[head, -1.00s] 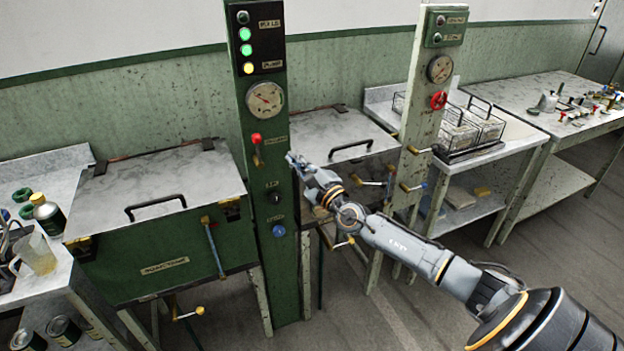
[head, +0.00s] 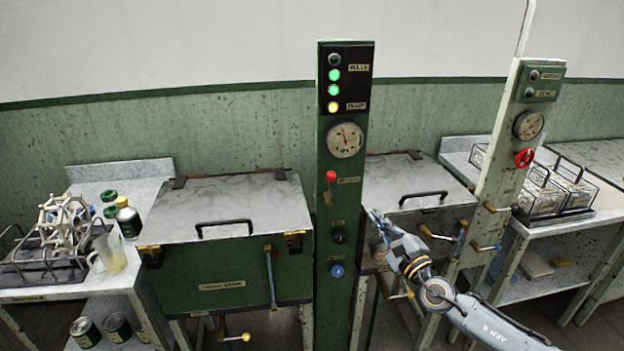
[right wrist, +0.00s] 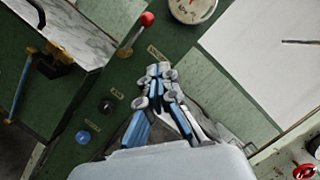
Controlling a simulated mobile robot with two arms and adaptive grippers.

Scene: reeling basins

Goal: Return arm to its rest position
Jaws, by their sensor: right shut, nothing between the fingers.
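My right gripper (head: 376,217) is in front of the second basin, just right of the green control column (head: 338,205) in the head view. It is shut with nothing between its fingers. In the right wrist view the gripper (right wrist: 158,72) points at the column, near its red-knobbed lever (right wrist: 132,34). The fingertips look apart from the lever. The lever (head: 330,188) also shows in the head view, above a black knob (head: 340,237) and a blue button (head: 337,270). My left gripper is not in view.
A green basin with a closed marble lid (head: 230,200) stands left of the column. A second lidded basin (head: 405,178) is behind my gripper. A second column (head: 495,190) stands at right. Wire baskets (head: 565,190) sit on the right table; a jug (head: 108,252) and cans are at left.

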